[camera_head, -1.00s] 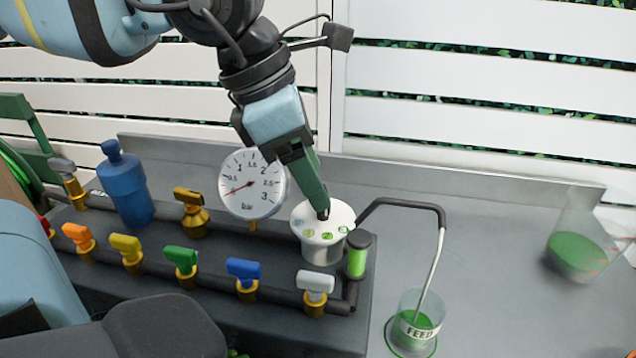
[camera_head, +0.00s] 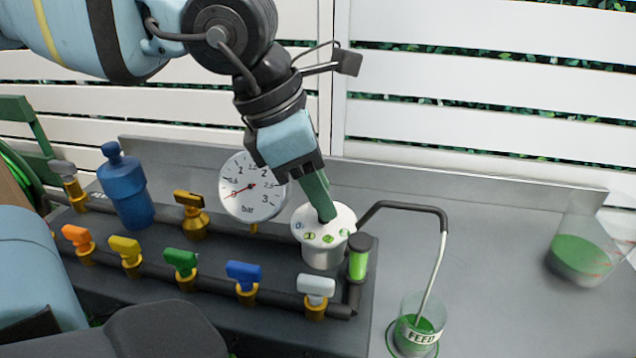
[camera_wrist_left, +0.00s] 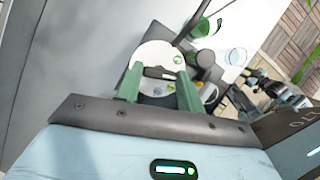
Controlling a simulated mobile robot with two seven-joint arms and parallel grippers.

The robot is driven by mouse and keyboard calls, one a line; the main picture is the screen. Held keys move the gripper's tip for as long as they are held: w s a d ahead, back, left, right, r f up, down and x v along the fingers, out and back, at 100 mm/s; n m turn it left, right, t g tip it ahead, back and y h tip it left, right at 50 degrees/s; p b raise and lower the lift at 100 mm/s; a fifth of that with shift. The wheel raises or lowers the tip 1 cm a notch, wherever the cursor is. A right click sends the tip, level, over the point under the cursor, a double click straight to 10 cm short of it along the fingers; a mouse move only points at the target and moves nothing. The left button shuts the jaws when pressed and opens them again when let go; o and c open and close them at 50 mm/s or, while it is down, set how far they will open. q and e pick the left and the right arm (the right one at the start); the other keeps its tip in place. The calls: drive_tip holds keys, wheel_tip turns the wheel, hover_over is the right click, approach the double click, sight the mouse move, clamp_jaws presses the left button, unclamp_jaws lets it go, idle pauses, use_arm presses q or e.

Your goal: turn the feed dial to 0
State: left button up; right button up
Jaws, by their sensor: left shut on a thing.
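The feed dial (camera_head: 341,213) is a white round cap on a white body, with several green-marked labels around its top and what looks like a 0 label at its left. My left gripper (camera_head: 326,214) comes down onto it from above, with its green fingers at the middle of the top. In the left wrist view, the dial (camera_wrist_left: 151,53) shows between the two fingers, with a dark bar-like handle (camera_wrist_left: 158,73) across it. The fingers are shut on this handle. The handle's exact pointing is hard to read. My right gripper is not in view.
Several coloured valves, including a white one (camera_head: 317,288), line the front pipe. A sight tube (camera_head: 358,263) and spout lead to the FEED beaker (camera_head: 414,313).

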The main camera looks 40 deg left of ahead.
use_arm(q)
drive_tip(key=shift+m, duration=0.4)
drive_tip(key=m, duration=0.1)
drive_tip(key=m+g+h, duration=0.1)
drive_tip(key=m, duration=0.1)
drive_tip(key=shift+w+a+m, duration=0.1)
drive_tip(key=shift+w+m, duration=0.05)
drive_tip(key=shift+m, duration=0.15)
drive_tip(key=m+g, duration=0.1)
drive_tip(key=m, duration=0.2)
drive_tip(key=shift+w+m+g+h, duration=0.1)
drive_tip(key=shift+m+g+h, duration=0.2)
drive_tip(key=shift+m+g, duration=0.1)
drive_tip(key=m, duration=0.2)
drive_tip(key=m+g+b, duration=0.1)
drive_tip(key=m, duration=0.1)
drive_tip(key=shift+w+f+g, duration=0.1)
drive_tip(key=shift+w+g, duration=0.05)
drive_tip(key=shift+g, duration=0.15)
drive_tip(key=shift+w+m+g+b, duration=0.1)
drive_tip(key=shift+m+g+b, duration=0.35)
drive_tip(key=shift+m, duration=1.35)
drive_tip(key=shift+m+g, duration=0.25)
drive_tip(key=shift+m, duration=0.05)
drive_tip(key=o, duration=1)
